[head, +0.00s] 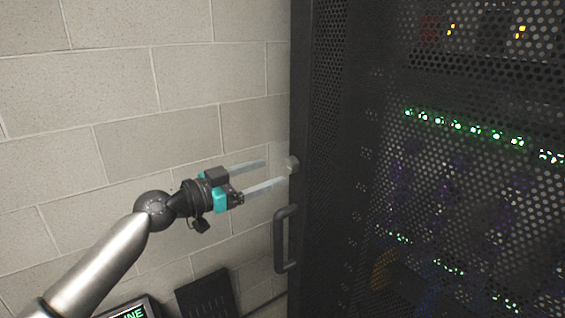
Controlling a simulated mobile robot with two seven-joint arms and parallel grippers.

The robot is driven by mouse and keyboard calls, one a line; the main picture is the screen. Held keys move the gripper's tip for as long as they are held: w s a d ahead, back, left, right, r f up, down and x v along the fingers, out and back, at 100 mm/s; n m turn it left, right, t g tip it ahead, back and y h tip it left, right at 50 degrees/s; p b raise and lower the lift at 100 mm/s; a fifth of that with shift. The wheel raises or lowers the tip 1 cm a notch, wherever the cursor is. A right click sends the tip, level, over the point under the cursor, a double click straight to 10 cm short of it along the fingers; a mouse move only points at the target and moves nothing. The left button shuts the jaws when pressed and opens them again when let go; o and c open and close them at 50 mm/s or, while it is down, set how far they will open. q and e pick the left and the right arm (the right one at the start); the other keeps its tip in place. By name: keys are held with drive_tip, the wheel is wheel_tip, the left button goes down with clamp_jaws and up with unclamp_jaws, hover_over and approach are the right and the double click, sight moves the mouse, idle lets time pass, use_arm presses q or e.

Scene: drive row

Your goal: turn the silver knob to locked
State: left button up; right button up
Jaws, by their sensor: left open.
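The silver knob (292,164) is a small pale round piece on the left edge of the dark rack door, above the door handle. My left gripper (275,173) comes in from the left with its two long pale fingers apart and pointing right at the knob. The fingertips are close to the knob; I cannot tell whether the lower one touches it. Nothing shows between the fingers. The knob's markings and its turn position are too small to make out. My right gripper is not in view.
A dark vertical handle (282,240) sticks out from the perforated rack door (440,190) just below the knob. A pale block wall (130,90) stands behind my left arm. A dark panel (206,293) and a screen with green letters (130,310) are at the bottom.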

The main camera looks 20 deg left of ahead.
sight(287, 166)
use_arm(q)
drive_tip(key=shift+p+x, duration=0.4)
drive_tip(key=shift+x, duration=2.2)
clamp_jaws()
